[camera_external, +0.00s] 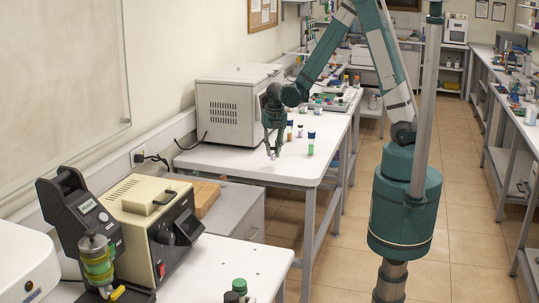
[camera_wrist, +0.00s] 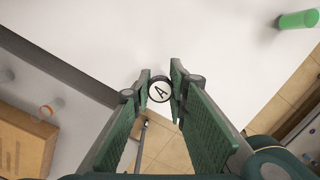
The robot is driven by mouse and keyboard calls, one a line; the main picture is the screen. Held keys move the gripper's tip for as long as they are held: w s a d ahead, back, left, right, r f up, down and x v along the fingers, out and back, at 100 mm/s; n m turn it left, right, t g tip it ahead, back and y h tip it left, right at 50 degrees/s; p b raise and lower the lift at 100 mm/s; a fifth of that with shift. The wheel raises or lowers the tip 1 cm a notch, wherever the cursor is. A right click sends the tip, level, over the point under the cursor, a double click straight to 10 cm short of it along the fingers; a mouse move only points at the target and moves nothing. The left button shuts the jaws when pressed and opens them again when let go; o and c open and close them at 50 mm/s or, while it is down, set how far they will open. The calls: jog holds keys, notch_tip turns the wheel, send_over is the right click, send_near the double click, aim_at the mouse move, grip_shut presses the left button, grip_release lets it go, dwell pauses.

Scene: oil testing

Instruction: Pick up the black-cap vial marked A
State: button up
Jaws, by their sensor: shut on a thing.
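The vial marked A (camera_wrist: 160,91) shows end-on in the wrist view, with a black letter A on a round white face inside a dark rim. My gripper (camera_wrist: 160,88) is shut on it, with one green ribbed finger on each side. In the external view my gripper (camera_external: 272,153) points down near the front edge of the middle white table (camera_external: 225,163). The vial is too small there to make out clearly, and the fingers hide most of its body.
A blue-capped green vial (camera_external: 311,143) stands on the middle table right of my gripper, with several more vials behind it. A grey oven-like box (camera_external: 223,110) stands at the back left. A beige instrument (camera_external: 148,225) and a green-capped vial (camera_external: 240,286) are on the near table.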

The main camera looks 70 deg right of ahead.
aim_at(273, 146)
jog(key=shift+r, duration=3.5)
